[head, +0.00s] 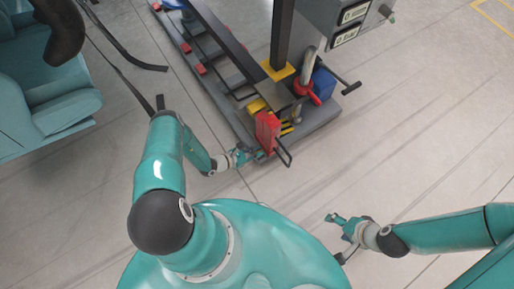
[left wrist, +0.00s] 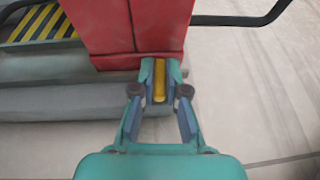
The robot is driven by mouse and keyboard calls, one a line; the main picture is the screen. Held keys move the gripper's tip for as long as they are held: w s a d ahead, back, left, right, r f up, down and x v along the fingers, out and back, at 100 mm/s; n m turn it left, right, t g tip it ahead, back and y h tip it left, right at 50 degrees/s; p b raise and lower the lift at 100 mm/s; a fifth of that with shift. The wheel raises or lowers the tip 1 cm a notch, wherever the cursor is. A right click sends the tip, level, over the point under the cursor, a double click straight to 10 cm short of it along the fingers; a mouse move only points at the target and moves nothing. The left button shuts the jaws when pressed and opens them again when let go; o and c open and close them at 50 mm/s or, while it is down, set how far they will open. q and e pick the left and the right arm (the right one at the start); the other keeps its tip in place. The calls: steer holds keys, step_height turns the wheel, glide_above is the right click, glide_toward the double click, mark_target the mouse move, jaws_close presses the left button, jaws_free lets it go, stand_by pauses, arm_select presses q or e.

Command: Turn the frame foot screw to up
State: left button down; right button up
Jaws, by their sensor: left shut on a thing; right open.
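The frame foot screw shows as a yellow bar (left wrist: 159,82) between the fingers of my left gripper in the left wrist view. It stands at the lower edge of a red box (left wrist: 137,32); its direction of turn cannot be read. My left gripper (head: 241,155) is shut on it, at the near end of the grey frame (head: 222,105); it also shows in the left wrist view (left wrist: 160,98). In the head view the screw is hidden by the gripper. My right gripper (head: 334,219) is open and empty over the floor.
The red box (head: 267,133) with a black handle (head: 284,152) stands right beside my left gripper. A dark post (head: 282,35) and a grey display box (head: 345,18) rise behind. Teal seats (head: 40,90) are at left. The floor at right is clear.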

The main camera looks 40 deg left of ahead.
arm_select(q)
steer(key=shift+s+n+y+p, duration=0.1)
steer(key=shift+n+y+p, duration=0.4)
steer(key=shift+n, duration=0.1)
steer(key=shift+t, duration=0.3)
steer(key=c, duration=1.5)
jaws_free()
steer(key=v, duration=1.2)
